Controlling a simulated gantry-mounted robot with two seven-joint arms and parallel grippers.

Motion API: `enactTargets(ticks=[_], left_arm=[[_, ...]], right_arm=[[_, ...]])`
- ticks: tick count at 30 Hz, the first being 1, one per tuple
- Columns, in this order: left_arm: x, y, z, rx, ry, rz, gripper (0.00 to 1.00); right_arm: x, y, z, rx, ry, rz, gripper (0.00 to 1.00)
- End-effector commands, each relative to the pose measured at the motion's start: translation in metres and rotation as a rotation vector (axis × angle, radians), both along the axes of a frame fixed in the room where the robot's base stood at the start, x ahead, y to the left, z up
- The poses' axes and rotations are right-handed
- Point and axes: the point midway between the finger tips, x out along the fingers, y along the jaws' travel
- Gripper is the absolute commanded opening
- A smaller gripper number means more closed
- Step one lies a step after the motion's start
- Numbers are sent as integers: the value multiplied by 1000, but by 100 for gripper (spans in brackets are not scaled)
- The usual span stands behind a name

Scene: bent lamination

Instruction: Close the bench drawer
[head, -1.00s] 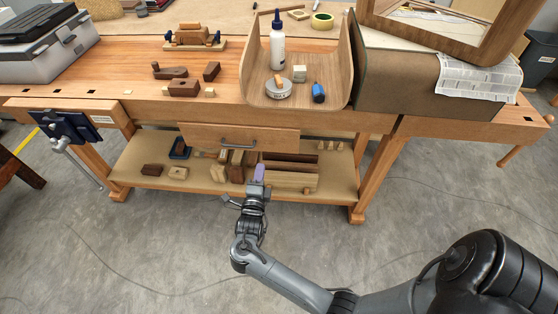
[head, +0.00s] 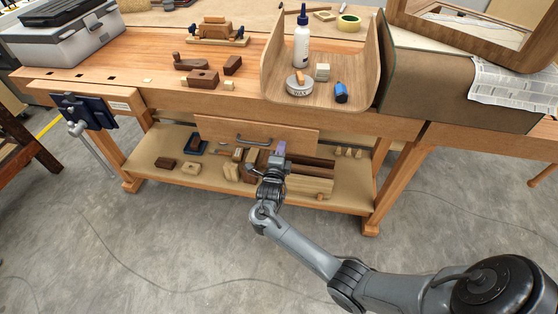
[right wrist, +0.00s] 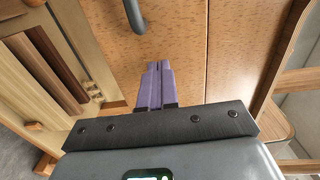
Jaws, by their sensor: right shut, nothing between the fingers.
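The bench drawer has a plain wooden front (head: 222,130) under the benchtop, with a dark bar handle (head: 253,143). How far the drawer stands out is hard to tell. My right gripper (head: 281,146) has purple fingers, shut and empty, at the drawer front just right of the handle. In the right wrist view, the purple fingertips (right wrist: 158,66) point at the drawer front (right wrist: 185,75), below the handle (right wrist: 134,14). Whether they touch the wood is unclear. My left gripper is out of view.
Below the drawer, the lower shelf (head: 210,178) holds wood blocks and boards close to my right gripper. On the benchtop stand a curved wooden piece (head: 270,75), a white bottle (head: 302,45) and a wax tin (head: 299,86). The floor (head: 190,235) in front is clear.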

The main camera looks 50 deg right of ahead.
Motion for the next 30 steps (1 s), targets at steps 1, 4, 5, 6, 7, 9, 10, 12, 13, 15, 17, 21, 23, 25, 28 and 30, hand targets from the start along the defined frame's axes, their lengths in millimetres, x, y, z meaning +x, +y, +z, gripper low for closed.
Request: enactTargets(ticks=[1, 4, 5, 6, 7, 9, 10, 12, 13, 15, 17, 21, 23, 25, 28, 30], left_arm=[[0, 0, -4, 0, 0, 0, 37], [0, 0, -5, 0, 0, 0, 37], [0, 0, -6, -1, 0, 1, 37], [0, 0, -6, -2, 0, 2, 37], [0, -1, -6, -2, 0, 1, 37], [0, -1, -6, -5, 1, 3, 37], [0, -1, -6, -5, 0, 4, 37], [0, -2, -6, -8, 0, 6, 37], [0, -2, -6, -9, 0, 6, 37], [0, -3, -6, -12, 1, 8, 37], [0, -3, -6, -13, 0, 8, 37], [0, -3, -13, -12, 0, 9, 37], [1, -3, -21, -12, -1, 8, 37], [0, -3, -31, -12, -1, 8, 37], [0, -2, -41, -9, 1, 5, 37], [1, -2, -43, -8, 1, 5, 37]], right_arm=[[3, -5, -1, -2, 0, 0, 0], [6, -10, -1, 0, 0, 0, 0], [7, -11, -1, 0, 0, 0, 0], [8, -12, 0, 0, 0, 0, 0], [8, -13, 0, 0, 0, 0, 0], [9, -14, 0, 0, 0, 0, 0], [9, -14, 0, 0, 0, 0, 0], [9, -14, 0, 0, 0, 0, 0], [9, -14, 0, 0, 0, 0, 0], [9, -14, 0, 0, 0, 0, 0], [9, -14, 0, 0, 0, 0, 0], [12, -19, -3, 2, -3, -2, 0], [17, -27, -5, 2, -2, -3, 0], [23, -37, -6, 4, -4, -5, 0], [31, -49, -4, 2, -3, -3, 0], [34, -55, -3, 2, -3, -2, 0]])
